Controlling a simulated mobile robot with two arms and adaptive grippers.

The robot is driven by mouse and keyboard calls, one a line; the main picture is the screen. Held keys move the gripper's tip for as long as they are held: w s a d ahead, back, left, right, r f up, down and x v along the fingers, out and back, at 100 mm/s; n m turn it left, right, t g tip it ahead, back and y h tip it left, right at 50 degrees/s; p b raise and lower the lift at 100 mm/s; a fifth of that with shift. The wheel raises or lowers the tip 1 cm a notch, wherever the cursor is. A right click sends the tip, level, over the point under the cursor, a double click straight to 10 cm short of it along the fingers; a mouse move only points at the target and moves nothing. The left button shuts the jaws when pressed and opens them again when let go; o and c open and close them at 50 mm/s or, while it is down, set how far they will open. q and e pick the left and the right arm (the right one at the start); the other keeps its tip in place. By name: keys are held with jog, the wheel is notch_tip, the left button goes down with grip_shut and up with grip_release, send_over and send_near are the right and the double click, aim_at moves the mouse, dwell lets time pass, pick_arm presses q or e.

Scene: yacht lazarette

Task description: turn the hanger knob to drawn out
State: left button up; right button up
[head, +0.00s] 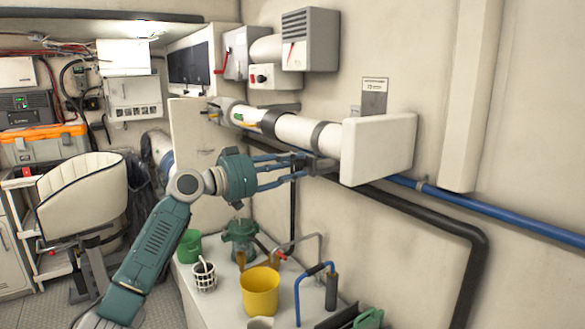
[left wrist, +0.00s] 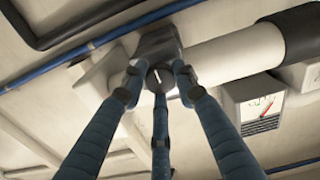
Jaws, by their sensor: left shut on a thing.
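The hanger knob (left wrist: 153,77) shows in the left wrist view as a small round grey knob with a white mark, under a dark grey hanger bracket (left wrist: 158,44) on a thick white pipe (left wrist: 232,52). My left gripper (left wrist: 158,82) has its three blue fingers closed around the knob. In the head view my left gripper (head: 308,168) reaches in from the left below the white pipe (head: 294,130); its fingers meet a dark part under the pipe, and the knob is mostly hidden there.
A white box-like end (head: 378,148) is at the pipe's right. A blue pipe (head: 480,206) and a black pipe (head: 425,222) run along the wall. A padded seat (head: 82,195) stands left.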

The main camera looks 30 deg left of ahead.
pick_arm(q)
jog(key=shift+f, duration=0.2)
jog(key=o, duration=1.1)
jog(key=shift+o, duration=0.2)
jog(key=shift+r, duration=0.1)
jog(key=v, duration=1.2)
jog(key=shift+a, duration=0.1)
